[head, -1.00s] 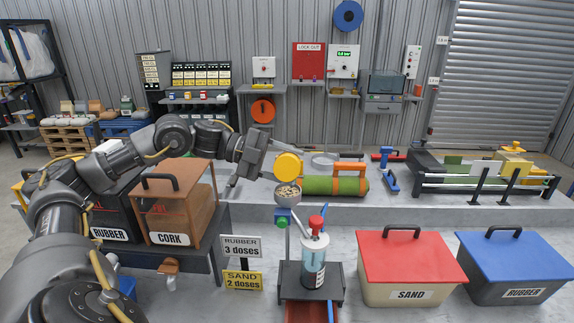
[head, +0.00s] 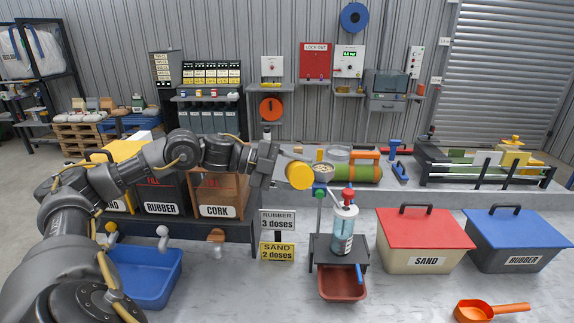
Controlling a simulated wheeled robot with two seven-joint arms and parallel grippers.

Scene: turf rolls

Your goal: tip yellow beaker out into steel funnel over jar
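The yellow beaker (head: 299,175) is tipped over on its side, with a round yellow face toward me; I cannot see into it. My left gripper (head: 280,165), coming in from the left, is shut on it; the fingertips are partly hidden. The steel funnel (head: 323,169) is just right of the beaker, with pale grains showing in its bowl. The clear jar (head: 343,232), with a red top and bluish contents, stands upright on a dark stand, slightly right of and below the funnel. My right gripper is not in view.
A red tray (head: 342,290) sits under the stand. Sand (head: 424,262) and rubber (head: 522,262) bins stand right. A blue tray (head: 146,283) is at left, an orange scoop (head: 488,311) at front right. A green turf roll (head: 362,173) lies behind. Dose signs (head: 278,221) stand left of the jar.

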